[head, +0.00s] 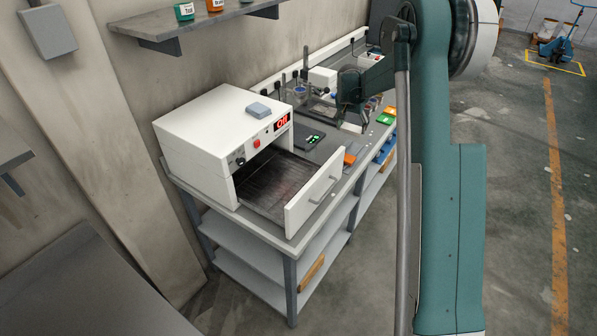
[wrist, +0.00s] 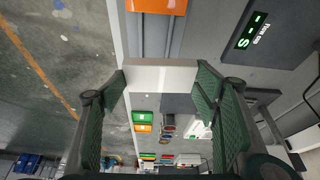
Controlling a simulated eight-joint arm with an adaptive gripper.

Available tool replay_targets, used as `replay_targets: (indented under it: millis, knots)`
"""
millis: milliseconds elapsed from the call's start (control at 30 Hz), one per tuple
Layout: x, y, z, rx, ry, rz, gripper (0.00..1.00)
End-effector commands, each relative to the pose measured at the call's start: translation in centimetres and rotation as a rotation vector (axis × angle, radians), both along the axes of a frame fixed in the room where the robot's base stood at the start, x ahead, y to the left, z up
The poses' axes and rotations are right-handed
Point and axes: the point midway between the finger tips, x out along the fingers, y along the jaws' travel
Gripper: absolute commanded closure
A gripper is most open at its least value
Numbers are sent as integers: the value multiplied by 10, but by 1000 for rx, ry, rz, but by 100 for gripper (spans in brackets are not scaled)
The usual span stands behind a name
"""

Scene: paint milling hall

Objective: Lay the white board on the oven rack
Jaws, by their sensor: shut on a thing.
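The white board (wrist: 160,75) is between my gripper's fingertips (wrist: 162,82) in the wrist view, seen nearly edge-on. In the head view my gripper (head: 350,112) hangs over the bench, right of the oven, and a small pale part of the board (head: 352,128) seems to show below it. The white oven (head: 190,150) stands on the near end of the bench with its red display reading Off. Its front is pulled out to the right, and the dark oven rack (head: 272,188) lies bare between the oven body and the white front panel (head: 314,198).
A dark scale (head: 309,138) with green digits and an orange item (head: 350,156) lie on the bench beyond the open front. Green and orange boxes (head: 388,116) stand farther along. My arm hides part of the bench's right side.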

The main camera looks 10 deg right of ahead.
Motion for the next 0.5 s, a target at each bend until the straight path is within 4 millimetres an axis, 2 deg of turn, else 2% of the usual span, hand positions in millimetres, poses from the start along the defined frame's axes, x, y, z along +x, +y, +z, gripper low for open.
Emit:
replay_targets:
  millis: [267,500]
  knots:
    - [-25,76,22,6,5,-5,52]
    - [-60,150,44,8,9,-15,52]
